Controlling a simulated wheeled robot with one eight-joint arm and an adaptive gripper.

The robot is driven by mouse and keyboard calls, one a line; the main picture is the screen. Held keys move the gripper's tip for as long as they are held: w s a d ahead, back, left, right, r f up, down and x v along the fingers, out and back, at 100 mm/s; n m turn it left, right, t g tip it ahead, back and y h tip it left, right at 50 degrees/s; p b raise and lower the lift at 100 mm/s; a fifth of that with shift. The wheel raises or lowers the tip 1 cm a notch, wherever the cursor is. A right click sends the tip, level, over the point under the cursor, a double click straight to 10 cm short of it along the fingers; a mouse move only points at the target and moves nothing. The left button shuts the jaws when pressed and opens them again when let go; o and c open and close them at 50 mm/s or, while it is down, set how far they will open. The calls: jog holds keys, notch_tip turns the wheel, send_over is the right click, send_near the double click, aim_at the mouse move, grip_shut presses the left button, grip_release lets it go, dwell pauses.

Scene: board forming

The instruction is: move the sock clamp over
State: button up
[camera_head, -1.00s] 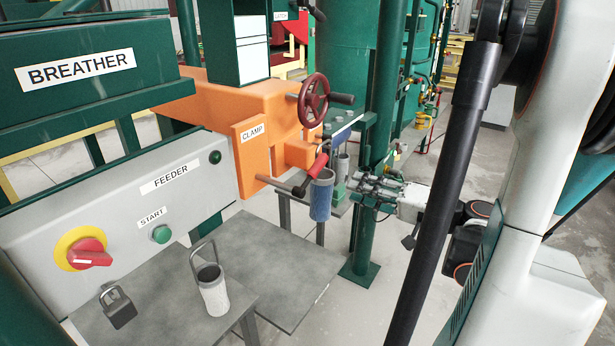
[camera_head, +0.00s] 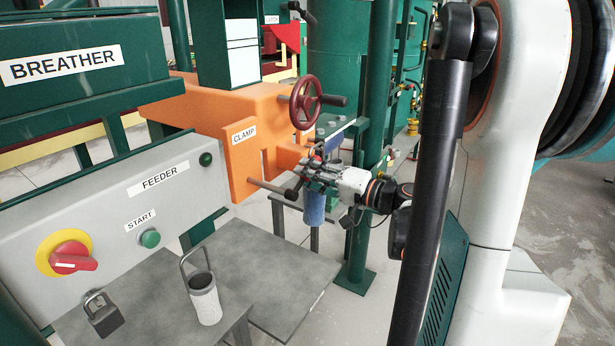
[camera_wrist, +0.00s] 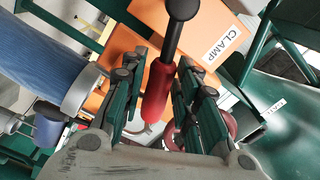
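The orange housing labelled CLAMP (camera_head: 280,112) stands in the middle of the head view and shows behind my gripper in the wrist view (camera_wrist: 190,20). A lever with a red grip (camera_wrist: 158,93) on a black arm (camera_wrist: 173,40) lies between my gripper's fingers (camera_wrist: 160,100) in the wrist view. The fingers are open, with gaps visible beside the red grip. In the head view my gripper (camera_head: 312,174) is at the lever by the housing's right side and hides most of it. A blue cylinder (camera_head: 314,208) hangs just below; it is at the left in the wrist view (camera_wrist: 38,65).
A dark red handwheel (camera_head: 304,103) sits above my gripper. A green post (camera_head: 365,150) stands close on the right. A grey table (camera_head: 270,275) holds a white canister (camera_head: 205,300) and a padlock (camera_head: 103,315). The FEEDER panel (camera_head: 120,205) is at left.

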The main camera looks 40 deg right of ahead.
jog(key=shift+w+a, duration=0.15)
jog(key=shift+w, duration=0.2)
jog(key=shift+c, duration=0.4)
grip_shut()
jog(key=shift+d+f+m+b, duration=0.2)
jog(key=shift+f+m+b, duration=0.65)
jog(key=shift+m, duration=0.45)
jog(key=shift+f+m+b, duration=0.35)
jog(key=shift+f+m, duration=0.25)
jog(key=shift+m, duration=0.5)
jog(key=shift+o, duration=0.4)
grip_release()
jog(key=shift+w, duration=0.1)
jog(key=shift+d, duration=0.1)
